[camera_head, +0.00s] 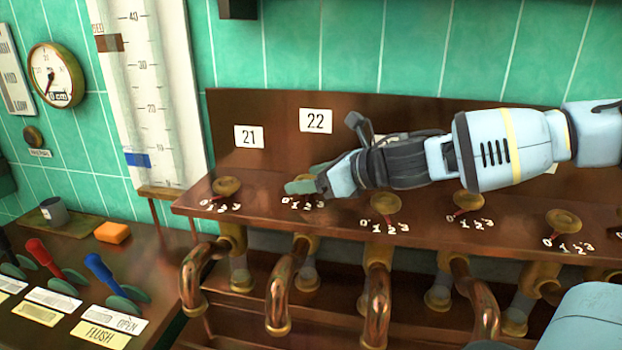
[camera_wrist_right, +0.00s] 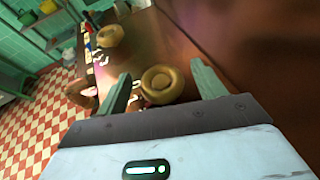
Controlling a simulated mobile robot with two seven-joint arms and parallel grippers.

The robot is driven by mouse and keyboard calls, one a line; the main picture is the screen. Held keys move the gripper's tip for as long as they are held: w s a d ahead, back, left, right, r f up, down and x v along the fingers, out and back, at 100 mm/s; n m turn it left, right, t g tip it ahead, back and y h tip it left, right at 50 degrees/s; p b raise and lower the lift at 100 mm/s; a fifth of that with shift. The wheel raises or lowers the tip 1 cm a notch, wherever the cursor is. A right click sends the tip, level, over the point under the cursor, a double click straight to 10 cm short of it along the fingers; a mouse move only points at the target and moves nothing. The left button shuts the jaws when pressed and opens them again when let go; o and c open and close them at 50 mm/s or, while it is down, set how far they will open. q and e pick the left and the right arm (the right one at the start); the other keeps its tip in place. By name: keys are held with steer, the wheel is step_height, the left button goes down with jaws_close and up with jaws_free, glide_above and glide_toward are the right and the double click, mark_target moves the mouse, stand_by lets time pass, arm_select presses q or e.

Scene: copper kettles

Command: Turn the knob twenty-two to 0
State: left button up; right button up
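The plate marked 22 (camera_head: 316,120) is on the brown back board in the head view. Below it, the white dial numbers (camera_head: 303,203) for knob twenty-two show on the shelf. My right gripper (camera_head: 304,187) covers most of the knob there, so I cannot tell its setting. In the right wrist view, the round brass knob twenty-two (camera_wrist_right: 161,84) sits between the two green fingers of my right gripper (camera_wrist_right: 163,88). The fingers are open with a gap on each side of the knob. My left gripper is not in view.
Knob twenty-one (camera_head: 227,186) is to the left, and it also shows in the right wrist view (camera_wrist_right: 110,36). More brass knobs (camera_head: 385,203) line the shelf to the right. Copper pipes (camera_head: 280,290) hang below. A side bench holds levers (camera_head: 98,268) and an orange block (camera_head: 112,232).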

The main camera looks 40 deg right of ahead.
steer(key=c, duration=0.9)
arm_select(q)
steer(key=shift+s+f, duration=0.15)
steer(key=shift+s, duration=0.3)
